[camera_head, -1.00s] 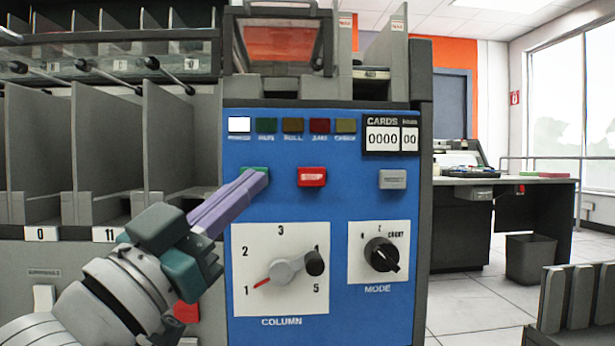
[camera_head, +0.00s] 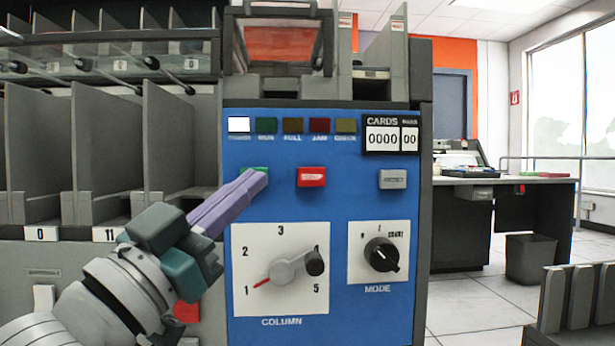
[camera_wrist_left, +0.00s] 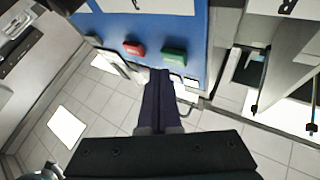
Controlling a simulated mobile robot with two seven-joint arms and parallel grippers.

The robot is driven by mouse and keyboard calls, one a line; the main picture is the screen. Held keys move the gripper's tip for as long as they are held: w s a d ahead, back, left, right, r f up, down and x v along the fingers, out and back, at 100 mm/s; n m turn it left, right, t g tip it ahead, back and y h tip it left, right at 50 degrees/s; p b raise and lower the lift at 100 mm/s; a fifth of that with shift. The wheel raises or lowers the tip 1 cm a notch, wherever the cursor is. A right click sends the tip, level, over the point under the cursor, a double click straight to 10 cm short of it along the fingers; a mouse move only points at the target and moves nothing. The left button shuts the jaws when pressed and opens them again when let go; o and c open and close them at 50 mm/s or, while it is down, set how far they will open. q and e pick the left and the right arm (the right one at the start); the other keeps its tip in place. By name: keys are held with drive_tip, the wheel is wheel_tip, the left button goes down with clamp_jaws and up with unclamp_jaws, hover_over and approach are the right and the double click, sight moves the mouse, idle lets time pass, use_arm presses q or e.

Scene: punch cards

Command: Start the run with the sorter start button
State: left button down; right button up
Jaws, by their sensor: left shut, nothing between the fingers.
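The sorter's blue control panel (camera_head: 330,210) faces me. The green start button (camera_head: 246,171) is at its upper left, mostly hidden behind my left gripper's fingertips (camera_head: 258,180). The gripper is shut and empty, its purple fingers pointing up and right at the button. In the left wrist view the green button (camera_wrist_left: 173,56) shows just beyond the fingertips (camera_wrist_left: 160,74); I cannot tell whether they touch. The red button (camera_head: 311,177) is to the right, clear of the gripper. My right gripper is not in view.
A grey reset button (camera_head: 392,179), column dial (camera_head: 283,271) and mode knob (camera_head: 381,254) are on the panel. The white power lamp (camera_head: 239,125) is lit; the other lamps look dim. The card counter (camera_head: 382,139) reads 0000. Grey card pockets (camera_head: 105,150) stand at left.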

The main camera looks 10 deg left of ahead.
use_arm(q)
drive_tip(key=shift+w, duration=0.1)
drive_tip(key=shift+w+a, duration=0.1)
drive_tip(key=shift+w, duration=0.25)
